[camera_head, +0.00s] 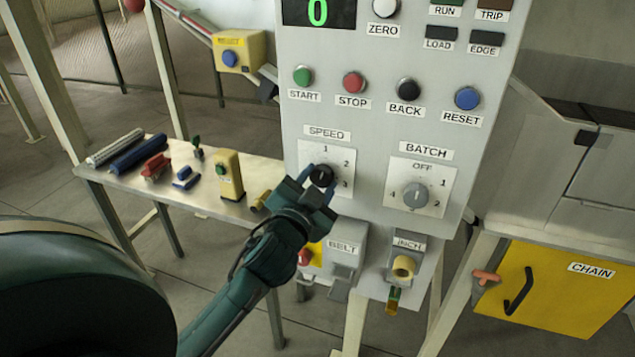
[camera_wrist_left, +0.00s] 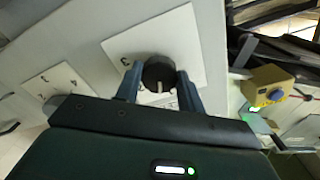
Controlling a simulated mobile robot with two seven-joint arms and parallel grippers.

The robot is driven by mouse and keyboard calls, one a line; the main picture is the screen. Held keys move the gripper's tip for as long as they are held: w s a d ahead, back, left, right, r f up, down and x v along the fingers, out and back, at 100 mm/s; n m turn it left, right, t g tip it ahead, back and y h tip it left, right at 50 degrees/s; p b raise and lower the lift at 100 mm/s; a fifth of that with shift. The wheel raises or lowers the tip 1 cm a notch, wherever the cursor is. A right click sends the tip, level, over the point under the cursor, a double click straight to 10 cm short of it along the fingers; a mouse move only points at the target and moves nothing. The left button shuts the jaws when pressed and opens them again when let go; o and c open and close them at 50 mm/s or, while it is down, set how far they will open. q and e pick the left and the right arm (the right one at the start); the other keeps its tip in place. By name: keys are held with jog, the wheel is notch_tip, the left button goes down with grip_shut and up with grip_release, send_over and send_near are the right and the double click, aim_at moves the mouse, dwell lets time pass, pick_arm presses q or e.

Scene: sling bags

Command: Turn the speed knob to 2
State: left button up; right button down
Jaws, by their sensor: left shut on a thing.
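The black speed knob (camera_head: 321,175) sits on its white dial plate (camera_head: 310,153) under the SPEED label, with 1 above it, 2 to the upper right and 3 to the right. My left gripper (camera_head: 318,181) reaches up to it from below, its fingers on either side of the knob and shut on it. In the left wrist view the knob (camera_wrist_left: 158,71) is between the two fingers (camera_wrist_left: 160,85). Its pale pointer mark faces down in that view; the number it points at is hidden. In the head view the pointer cannot be read. My right gripper is not in view.
The grey BATCH knob (camera_head: 416,195) is to the right. START, STOP, BACK and RESET buttons (camera_head: 467,98) are above, under a green display reading 0 (camera_head: 318,12). BELT (camera_head: 342,247) and INCH (camera_head: 408,245) boxes are below. A side table (camera_head: 240,210) holds loose items at left.

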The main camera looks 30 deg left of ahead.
pick_arm(q)
jog(key=m, duration=0.3)
jog(key=shift+r+m, duration=0.1)
jog(key=shift+m, duration=2.3)
jog(key=o, duration=1)
jog(key=shift+c, duration=0.2)
